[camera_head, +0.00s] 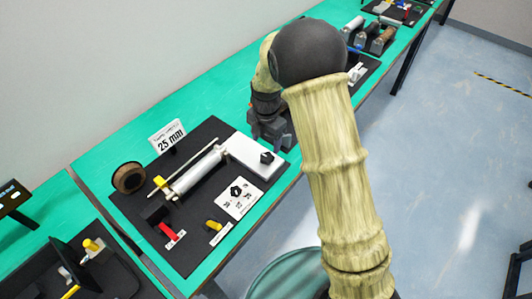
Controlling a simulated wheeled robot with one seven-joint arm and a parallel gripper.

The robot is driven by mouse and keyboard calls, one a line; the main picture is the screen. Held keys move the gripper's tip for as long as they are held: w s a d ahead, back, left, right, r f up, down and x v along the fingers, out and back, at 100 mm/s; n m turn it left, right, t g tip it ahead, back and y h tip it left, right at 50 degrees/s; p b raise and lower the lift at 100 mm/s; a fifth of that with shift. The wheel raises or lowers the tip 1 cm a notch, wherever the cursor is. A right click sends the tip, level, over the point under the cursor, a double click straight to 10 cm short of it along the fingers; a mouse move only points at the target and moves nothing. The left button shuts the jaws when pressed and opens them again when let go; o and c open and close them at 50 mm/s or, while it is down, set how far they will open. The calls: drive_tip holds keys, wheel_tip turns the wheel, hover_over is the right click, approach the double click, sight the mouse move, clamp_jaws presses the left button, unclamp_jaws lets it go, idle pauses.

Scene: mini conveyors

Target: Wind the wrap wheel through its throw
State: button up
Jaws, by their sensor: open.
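My gripper (270,138) is dark grey and points down over the right end of a black board. It is open, and I see nothing between its fingers. It is just behind and above a white block (257,154) that carries a black knob (267,157). A black lobed knob (236,191) sits on a white card with printed marks, nearer the front edge. A brown ring-shaped roll (128,178) stands at the board's left. I cannot tell which of these is the wrap wheel. The fingertips are small and partly lost against the dark board.
A pale roller (197,173) with a rod lies across the black board (190,258). A red handle (168,231) and a yellow peg (214,225) are at its front. A "25 mm" sign (168,137) stands behind. The green bench (105,143) continues with other stations both ways.

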sight(266, 157)
wheel_tip(266, 157, down, 7)
drive_tip(key=shift+f+p, duration=0.2)
drive_tip(key=shift+p, duration=0.25)
drive_tip(key=c, duration=1)
